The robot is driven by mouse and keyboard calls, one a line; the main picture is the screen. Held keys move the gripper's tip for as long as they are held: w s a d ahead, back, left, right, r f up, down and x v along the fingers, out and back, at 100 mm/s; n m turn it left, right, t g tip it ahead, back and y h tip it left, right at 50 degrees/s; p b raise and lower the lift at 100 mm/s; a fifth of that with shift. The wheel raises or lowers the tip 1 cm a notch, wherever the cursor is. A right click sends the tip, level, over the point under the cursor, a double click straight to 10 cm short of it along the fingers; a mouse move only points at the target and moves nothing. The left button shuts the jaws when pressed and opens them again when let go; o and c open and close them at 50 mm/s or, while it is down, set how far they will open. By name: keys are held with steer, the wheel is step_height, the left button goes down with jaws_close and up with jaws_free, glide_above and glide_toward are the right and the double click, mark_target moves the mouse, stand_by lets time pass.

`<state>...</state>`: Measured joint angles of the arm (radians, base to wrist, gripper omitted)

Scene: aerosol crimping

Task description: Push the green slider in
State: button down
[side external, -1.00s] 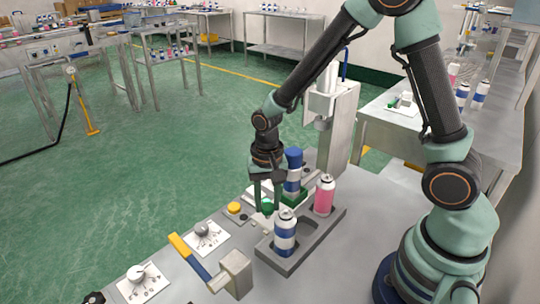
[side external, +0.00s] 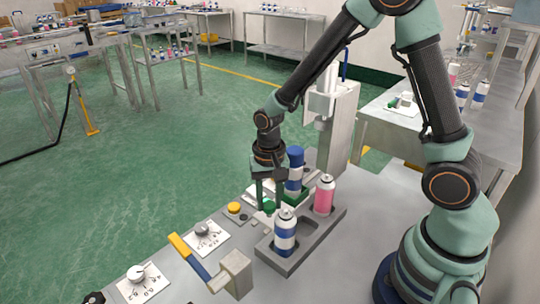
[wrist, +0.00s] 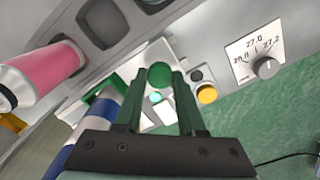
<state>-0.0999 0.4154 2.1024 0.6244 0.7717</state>
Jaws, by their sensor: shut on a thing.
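The green slider's round knob (side external: 268,206) sits beside the press on the bench. It also shows in the wrist view (wrist: 159,74), between my fingertips. My gripper (side external: 266,203) points down and is shut on the knob; its two dark green fingers (wrist: 160,84) flank it. The slider's green carriage (side external: 298,197) is just to the right, partly hidden by my gripper and a can. A blue-and-white can (side external: 294,172) stands upright on the carriage, in front of the press column (side external: 338,130).
A grey holder (side external: 333,222) carries a striped can (side external: 285,233) and a pink can (side external: 324,195), with an empty slot between them. A yellow button (side external: 234,208), a dial (side external: 203,229) and a yellow-and-blue lever (side external: 190,256) lie to the left.

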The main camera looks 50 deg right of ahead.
steer(key=d, duration=1.2)
steer(key=c, duration=0.5)
jaws_free()
steer(key=shift+c, duration=0.2)
steer(key=shift+o, duration=0.2)
step_height(320, 180, up, 12)
steer(key=shift+a+r, duration=0.1)
steer(key=shift+r, duration=0.05)
